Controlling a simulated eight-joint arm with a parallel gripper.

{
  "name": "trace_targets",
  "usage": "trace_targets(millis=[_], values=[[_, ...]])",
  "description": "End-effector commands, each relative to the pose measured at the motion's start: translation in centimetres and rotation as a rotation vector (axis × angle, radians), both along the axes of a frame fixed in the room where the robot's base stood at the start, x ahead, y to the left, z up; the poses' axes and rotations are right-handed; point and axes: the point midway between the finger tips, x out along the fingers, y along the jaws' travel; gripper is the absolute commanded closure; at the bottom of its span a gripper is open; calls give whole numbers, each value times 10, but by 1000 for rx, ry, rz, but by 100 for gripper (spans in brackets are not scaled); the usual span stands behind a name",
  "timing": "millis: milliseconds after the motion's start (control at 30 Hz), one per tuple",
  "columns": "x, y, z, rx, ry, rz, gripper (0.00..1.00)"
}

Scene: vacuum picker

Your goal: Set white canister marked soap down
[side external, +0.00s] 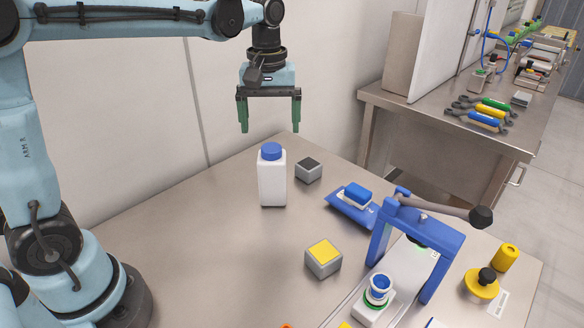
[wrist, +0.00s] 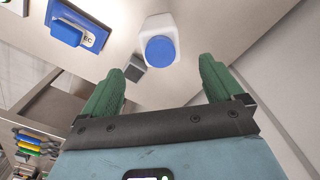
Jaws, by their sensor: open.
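The white canister (side external: 272,184) with a blue cap stands upright on the metal table. No soap marking can be read on it from here. In the wrist view the canister (wrist: 155,24) shows cap-first, ahead of the fingers and roughly centred between them. My gripper (side external: 270,128) is above the canister, with its green fingers spread wide and nothing between them. The fingers also show in the wrist view (wrist: 160,88), apart and clear of the canister.
A grey block (side external: 309,169) sits close right of the canister. A blue tray with a blue-topped item (side external: 357,194), a yellow-topped block (side external: 323,258) and a blue frame (side external: 421,236) stand farther right. The table left of the canister (side external: 190,240) is clear.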

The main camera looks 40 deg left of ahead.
Motion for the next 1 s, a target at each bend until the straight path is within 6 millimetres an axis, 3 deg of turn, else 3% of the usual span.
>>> trace_targets(millis=[267,467,800,1000], values=[[-8,-1,12,1,-34,-43,6],[-38,-5,9,26,-182,-230,6],[-91,-12,-20,150,-465,-595,6],[-107,-14,-37,222,-562,-725,6]])
